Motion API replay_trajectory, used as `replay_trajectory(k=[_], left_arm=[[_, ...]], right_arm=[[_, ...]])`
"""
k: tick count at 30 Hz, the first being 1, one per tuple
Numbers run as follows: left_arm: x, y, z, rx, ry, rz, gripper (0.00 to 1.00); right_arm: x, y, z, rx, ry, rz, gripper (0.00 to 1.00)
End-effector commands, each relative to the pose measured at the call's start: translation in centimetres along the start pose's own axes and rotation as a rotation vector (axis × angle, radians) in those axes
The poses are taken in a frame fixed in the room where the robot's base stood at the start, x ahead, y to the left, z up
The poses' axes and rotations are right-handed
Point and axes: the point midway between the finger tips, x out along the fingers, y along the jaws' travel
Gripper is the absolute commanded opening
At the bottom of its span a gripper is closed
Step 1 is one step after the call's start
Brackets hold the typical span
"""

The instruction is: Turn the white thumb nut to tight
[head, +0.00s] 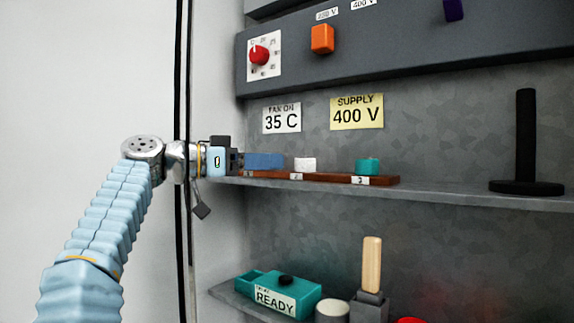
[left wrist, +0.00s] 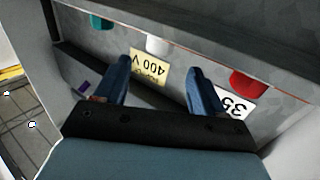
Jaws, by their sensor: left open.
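The white thumb nut (head: 305,165) stands on a brown strip (head: 330,177) on the middle shelf, between a teal nut (head: 367,167) and my left gripper (head: 282,161). My left gripper reaches in from the left at shelf height, with blue fingers just left of the white nut. In the left wrist view its fingers (left wrist: 159,66) are apart and empty. The white nut (left wrist: 158,46) shows beyond the gap between them, apart from both. A red nut (left wrist: 248,84) shows to the right there; in the head view the gripper hides it. My right gripper is not in view.
The shelf (head: 440,194) carries a black post (head: 525,145) at the right. Above is a panel with a red dial (head: 260,54) and an orange knob (head: 322,39). Below are a teal READY box (head: 300,298) and a wooden handle (head: 371,265). The cabinet's left wall is close to my arm.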

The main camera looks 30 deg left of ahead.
Motion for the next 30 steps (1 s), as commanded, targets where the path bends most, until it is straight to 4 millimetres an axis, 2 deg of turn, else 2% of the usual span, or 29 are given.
replay_trajectory(k=[1,6,12,23,26,30], left_arm=[[-1.4,-0.1,0.1,0.001,-0.001,-0.008,0.7],[-4.9,-0.1,0.0,0.002,-0.001,-0.005,0.7],[-7.0,0.0,0.0,0.001,-0.001,-0.002,0.7],[-7.2,0.0,0.0,-0.003,-0.003,-0.002,0.69],[-6.6,-0.1,0.2,-0.05,-0.022,-0.039,0.69],[-4.9,-0.1,1.3,-0.182,-0.092,-0.183,0.69]], right_arm=[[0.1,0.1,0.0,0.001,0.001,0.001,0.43],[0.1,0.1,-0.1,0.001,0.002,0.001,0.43],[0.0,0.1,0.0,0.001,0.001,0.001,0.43],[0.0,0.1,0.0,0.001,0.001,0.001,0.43],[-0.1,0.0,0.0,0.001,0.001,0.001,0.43],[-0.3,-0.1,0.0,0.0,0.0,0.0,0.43]])
